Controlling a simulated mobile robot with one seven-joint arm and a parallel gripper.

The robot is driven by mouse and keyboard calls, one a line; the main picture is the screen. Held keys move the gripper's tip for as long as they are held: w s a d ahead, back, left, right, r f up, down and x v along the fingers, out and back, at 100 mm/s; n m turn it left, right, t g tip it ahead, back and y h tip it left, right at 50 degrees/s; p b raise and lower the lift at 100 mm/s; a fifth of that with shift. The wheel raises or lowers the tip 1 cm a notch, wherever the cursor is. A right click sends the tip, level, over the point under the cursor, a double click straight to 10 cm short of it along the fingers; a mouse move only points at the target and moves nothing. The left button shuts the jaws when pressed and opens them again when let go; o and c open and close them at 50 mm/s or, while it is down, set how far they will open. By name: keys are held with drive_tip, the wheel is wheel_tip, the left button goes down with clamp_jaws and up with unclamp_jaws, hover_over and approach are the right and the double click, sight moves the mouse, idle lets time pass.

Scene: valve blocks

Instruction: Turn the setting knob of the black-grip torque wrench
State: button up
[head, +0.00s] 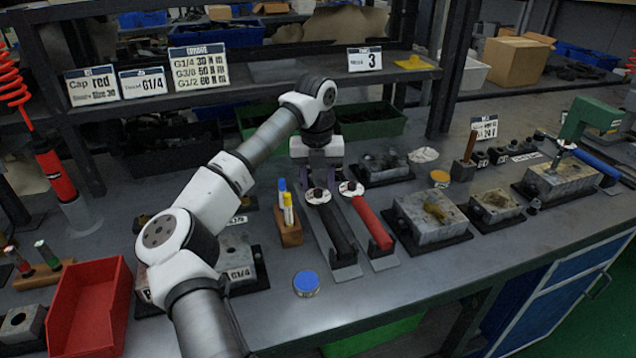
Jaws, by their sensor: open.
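The black-grip torque wrench (338,232) lies in a grey holder on the bench, its grip toward me. Its far end carries a pale round dial with a dark setting knob (318,195). My gripper (319,178) points down over this far end, its fingers apart on either side of the knob's area. I cannot tell whether the fingers touch the knob. The dial's marks are too small to read. A red-grip torque wrench (373,224) lies in a like holder just to the right, with its own dial and knob (351,188).
A wooden block with yellow and blue markers (289,228) stands close left of the wrenches. A blue round tin (306,283) is in front. Valve blocks (430,217) stand right. A red bin (92,308) is at left. A torque sign (199,67) stands on the shelf.

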drive_tip(key=shift+f, duration=0.6)
clamp_jaws()
